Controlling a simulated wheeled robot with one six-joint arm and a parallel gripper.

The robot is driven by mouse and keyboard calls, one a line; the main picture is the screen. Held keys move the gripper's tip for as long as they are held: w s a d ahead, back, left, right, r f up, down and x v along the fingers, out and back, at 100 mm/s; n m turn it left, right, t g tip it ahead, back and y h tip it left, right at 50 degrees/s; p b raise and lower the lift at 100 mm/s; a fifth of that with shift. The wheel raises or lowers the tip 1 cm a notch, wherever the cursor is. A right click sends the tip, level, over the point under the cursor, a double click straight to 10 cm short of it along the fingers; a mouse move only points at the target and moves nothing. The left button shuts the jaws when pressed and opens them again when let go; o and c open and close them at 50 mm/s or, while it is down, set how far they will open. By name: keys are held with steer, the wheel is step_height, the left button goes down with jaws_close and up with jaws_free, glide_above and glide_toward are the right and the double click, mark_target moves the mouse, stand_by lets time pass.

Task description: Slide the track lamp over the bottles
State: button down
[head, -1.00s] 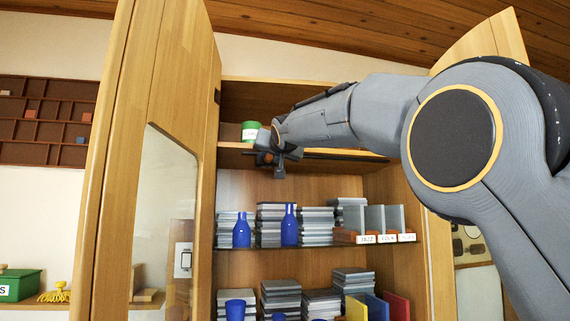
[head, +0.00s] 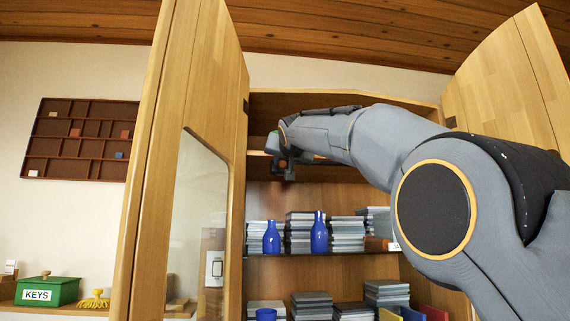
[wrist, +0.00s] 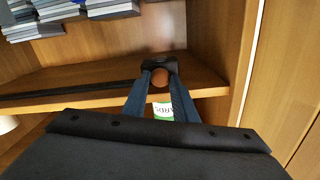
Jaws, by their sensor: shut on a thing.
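Two blue bottles stand on the middle glass shelf, a left bottle (head: 271,238) and a right bottle (head: 319,233). My gripper (head: 287,168) is above them at the upper shelf, between the two bottles across the picture. In the wrist view, my gripper (wrist: 160,84) is shut on the track lamp (wrist: 159,63), a dark piece with a round copper-coloured part between the fingers. The dark track (wrist: 85,86) runs along the shelf edge to the lamp. Fingers and arm hide part of the lamp. The bottles are out of the wrist view.
Stacks of grey cases (head: 347,235) stand beside the bottles. A green-and-white labelled tub (wrist: 163,110) is on the upper shelf close to my fingers. The open left cabinet door (head: 160,190) stands near the gripper's left. A green KEYS box (head: 47,291) sits far left.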

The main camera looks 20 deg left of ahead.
steer(key=c, duration=1.4)
jaws_free()
steer(key=shift+s+a, duration=0.2)
steer(key=shift+a, duration=0.2)
steer(key=shift+c, duration=0.2)
steer(key=shift+w+d, duration=0.1)
steer(key=shift+d, duration=0.05)
steer(key=shift+d, duration=0.1)
steer(key=b+v, duration=0.5)
steer(key=v, duration=0.2)
steer(key=shift+s, duration=0.3)
steer(key=shift+d, duration=0.1)
steer(key=shift+f, duration=0.15)
